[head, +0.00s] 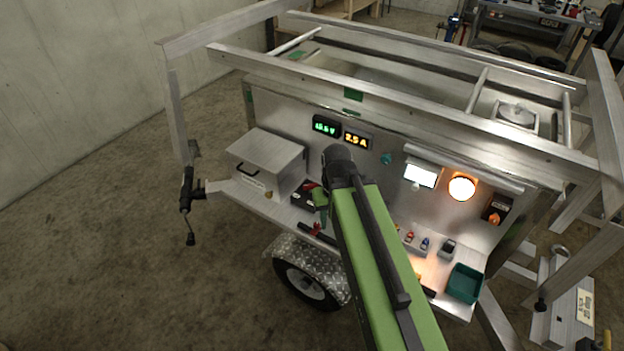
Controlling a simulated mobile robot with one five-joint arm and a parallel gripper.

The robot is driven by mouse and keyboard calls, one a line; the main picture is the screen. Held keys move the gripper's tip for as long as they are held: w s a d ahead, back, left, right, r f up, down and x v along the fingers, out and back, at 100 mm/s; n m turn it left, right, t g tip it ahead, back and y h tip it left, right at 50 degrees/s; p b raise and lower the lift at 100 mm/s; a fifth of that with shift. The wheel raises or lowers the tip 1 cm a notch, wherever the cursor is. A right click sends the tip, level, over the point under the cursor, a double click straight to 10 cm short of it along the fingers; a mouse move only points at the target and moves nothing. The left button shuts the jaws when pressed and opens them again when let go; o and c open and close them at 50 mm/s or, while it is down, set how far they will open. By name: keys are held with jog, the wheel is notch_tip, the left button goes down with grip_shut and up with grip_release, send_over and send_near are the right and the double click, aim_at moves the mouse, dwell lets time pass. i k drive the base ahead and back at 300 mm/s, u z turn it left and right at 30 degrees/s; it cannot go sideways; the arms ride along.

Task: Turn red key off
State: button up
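A red-orange key-like knob (494,218) sits on a black switch plate (497,208) at the right end of the trailer's metal panel. Its exact turn angle is too small to tell. My green arm reaches up across the middle of the panel and bends at a dark joint. The end of my arm, with my gripper (321,212), points down over the shelf left of the arm, well to the left of the knob. The fingers are small and partly hidden, so I cannot tell whether they are open or shut.
A round lamp (462,187) and a white light (421,175) glow. Green (326,126) and amber (357,139) readouts are lit. A metal box (266,160), small items and a teal bin (465,283) stand on the shelf. Frame rails (400,118) overhang the panel. Floor at left is clear.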

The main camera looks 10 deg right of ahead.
aim_at(309, 187)
jog(key=i, duration=0.7)
jog(key=u, duration=0.5)
jog(key=k, duration=1.35)
jog(key=u, duration=0.65)
jog(key=i, duration=1.2)
jog(key=u, duration=0.45)
